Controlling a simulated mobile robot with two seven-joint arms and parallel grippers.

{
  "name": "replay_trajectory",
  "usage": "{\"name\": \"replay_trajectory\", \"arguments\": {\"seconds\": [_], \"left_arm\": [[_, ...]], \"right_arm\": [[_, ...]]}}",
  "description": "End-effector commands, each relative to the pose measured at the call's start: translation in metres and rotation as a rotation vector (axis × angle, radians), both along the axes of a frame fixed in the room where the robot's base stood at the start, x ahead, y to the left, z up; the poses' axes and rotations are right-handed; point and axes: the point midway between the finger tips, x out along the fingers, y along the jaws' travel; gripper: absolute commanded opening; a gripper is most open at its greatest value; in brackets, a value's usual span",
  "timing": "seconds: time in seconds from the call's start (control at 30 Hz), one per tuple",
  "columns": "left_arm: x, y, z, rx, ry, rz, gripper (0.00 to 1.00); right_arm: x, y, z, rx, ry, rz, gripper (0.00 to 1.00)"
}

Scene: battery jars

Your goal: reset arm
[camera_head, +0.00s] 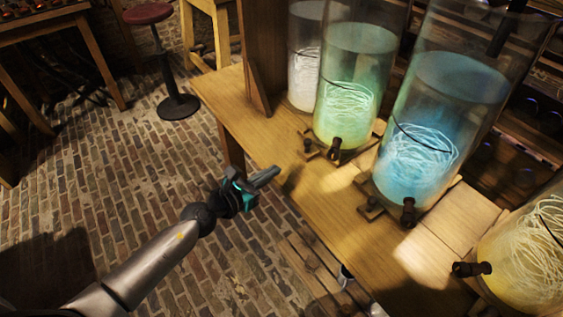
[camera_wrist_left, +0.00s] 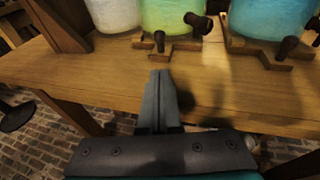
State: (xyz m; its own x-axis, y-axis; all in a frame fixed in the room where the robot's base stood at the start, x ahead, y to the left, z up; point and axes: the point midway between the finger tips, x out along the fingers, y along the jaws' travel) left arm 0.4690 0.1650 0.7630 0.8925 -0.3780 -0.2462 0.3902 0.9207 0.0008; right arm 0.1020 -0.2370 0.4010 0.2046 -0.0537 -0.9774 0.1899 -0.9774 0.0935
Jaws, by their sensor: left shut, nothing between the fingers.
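My left gripper (camera_head: 274,172) is shut and empty. It is at the front edge of the wooden table (camera_head: 235,100), with the brick floor behind it in the head view. In the left wrist view its fingers (camera_wrist_left: 160,75) are together and point at the table's front edge. I cannot tell whether they touch the table. My right gripper is not clearly in view.
On the table stand glass jars with glowing coils: a white jar (camera_head: 303,75), a green jar (camera_head: 348,95), a blue jar (camera_head: 425,150) and a yellow jar (camera_head: 525,260). Dark taps stick out in front. A red stool (camera_head: 148,14) stands on open brick floor (camera_head: 120,180).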

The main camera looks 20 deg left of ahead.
Motion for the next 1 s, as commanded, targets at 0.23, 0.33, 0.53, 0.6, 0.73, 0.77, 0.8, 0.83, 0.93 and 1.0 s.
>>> {"name": "replay_trajectory", "arguments": {"seconds": [0.23, 0.33, 0.53, 0.6, 0.73, 0.77, 0.8, 0.83, 0.93, 1.0], "left_arm": [[-0.02, 0.009, 0.006, -0.001, -0.001, 0.001, 0.0], [-0.023, 0.01, 0.006, -0.002, 0.001, 0.001, 0.0], [-0.023, 0.011, 0.004, -0.013, 0.009, 0.008, 0.0], [-0.024, 0.014, -0.004, -0.062, 0.04, 0.036, 0.0], [-0.031, 0.03, -0.041, -0.285, 0.181, 0.174, 0.0], [-0.035, 0.036, -0.053, -0.359, 0.225, 0.224, 0.0], [-0.04, 0.043, -0.071, -0.466, 0.286, 0.299, 0.0], [-0.045, 0.049, -0.085, -0.55, 0.334, 0.359, 0.0], [-0.069, 0.067, -0.134, -0.823, 0.477, 0.577, 0.0], [-0.091, 0.077, -0.167, -1.007, 0.563, 0.743, 0.0]], "right_arm": [[-0.003, 0.001, 0.001, 0.001, 0.003, 0.0, 0.5], [-0.003, 0.001, 0.001, 0.001, 0.004, 0.001, 0.5], [-0.003, 0.001, 0.001, 0.001, 0.004, 0.001, 0.5], [-0.003, 0.001, 0.001, 0.001, 0.004, 0.001, 0.5], [-0.004, 0.001, 0.002, 0.001, 0.005, 0.001, 0.5], [-0.004, 0.001, 0.002, 0.001, 0.005, 0.001, 0.5], [-0.004, 0.001, 0.002, 0.001, 0.005, 0.001, 0.5], [-0.004, 0.001, 0.002, 0.001, 0.005, 0.001, 0.5], [-0.004, 0.001, 0.003, 0.002, 0.006, 0.001, 0.5], [-0.004, 0.001, 0.003, 0.001, 0.007, 0.002, 0.5]]}}
